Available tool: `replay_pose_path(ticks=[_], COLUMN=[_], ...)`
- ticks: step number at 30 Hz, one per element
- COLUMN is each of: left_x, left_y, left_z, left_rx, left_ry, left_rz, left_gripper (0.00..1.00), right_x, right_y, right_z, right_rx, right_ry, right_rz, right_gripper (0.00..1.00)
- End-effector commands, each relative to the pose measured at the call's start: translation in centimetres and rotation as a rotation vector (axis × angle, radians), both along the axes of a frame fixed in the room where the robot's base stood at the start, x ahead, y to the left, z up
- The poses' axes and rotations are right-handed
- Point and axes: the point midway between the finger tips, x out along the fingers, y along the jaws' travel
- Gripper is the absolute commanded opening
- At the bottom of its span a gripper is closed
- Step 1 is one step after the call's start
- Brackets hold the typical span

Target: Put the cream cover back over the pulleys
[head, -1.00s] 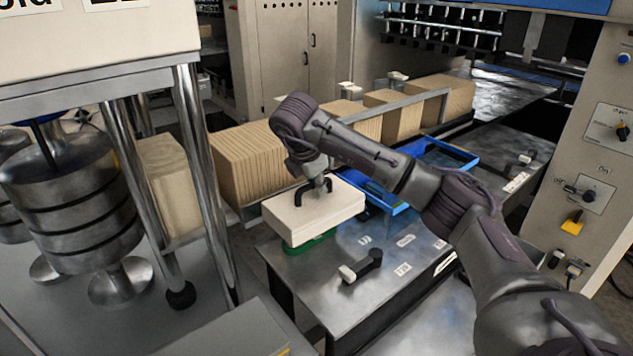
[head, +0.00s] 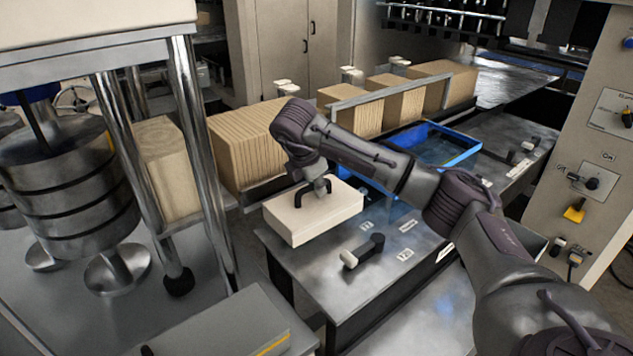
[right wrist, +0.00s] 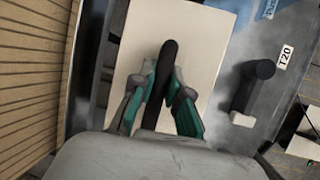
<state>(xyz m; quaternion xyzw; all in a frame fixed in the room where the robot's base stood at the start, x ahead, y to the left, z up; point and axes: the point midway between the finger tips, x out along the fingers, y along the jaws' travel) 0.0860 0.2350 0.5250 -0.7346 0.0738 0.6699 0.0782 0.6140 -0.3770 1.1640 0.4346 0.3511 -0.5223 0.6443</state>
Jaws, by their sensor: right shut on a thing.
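The cream cover (head: 325,218) is a box-shaped lid with a black handle (head: 300,197), low over the steel table (head: 318,275). My right gripper (head: 319,186) reaches down from above and is shut on the handle. In the right wrist view the two fingers (right wrist: 164,84) stand on either side of the black handle, with the cover's top (right wrist: 207,45) below. The cover looks roughly level, its lower edge at or near the tabletop. The pulleys are hidden. I cannot tell whether the cover is fully seated. My left gripper is not seen.
A blue tray (head: 462,157) lies behind. Stacks of brown board (head: 240,160) line the back left. A control panel (head: 590,180) stands at the right.

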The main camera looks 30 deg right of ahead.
Motion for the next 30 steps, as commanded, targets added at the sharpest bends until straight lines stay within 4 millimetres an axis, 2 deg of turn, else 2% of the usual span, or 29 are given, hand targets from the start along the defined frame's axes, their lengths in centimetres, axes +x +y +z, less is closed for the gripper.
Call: replay_pose_path(ticks=[15,30], left_x=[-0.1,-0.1], left_y=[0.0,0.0], left_z=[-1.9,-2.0], left_rx=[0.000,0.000], left_ry=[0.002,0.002], left_rz=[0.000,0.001], left_gripper=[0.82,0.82], right_x=[0.1,0.1], right_y=[0.0,0.0], right_z=[-2.5,-2.6], right_rx=[0.000,0.000], right_ry=[-0.003,-0.003], right_rz=[0.000,0.000], right_gripper=[0.00,0.00])
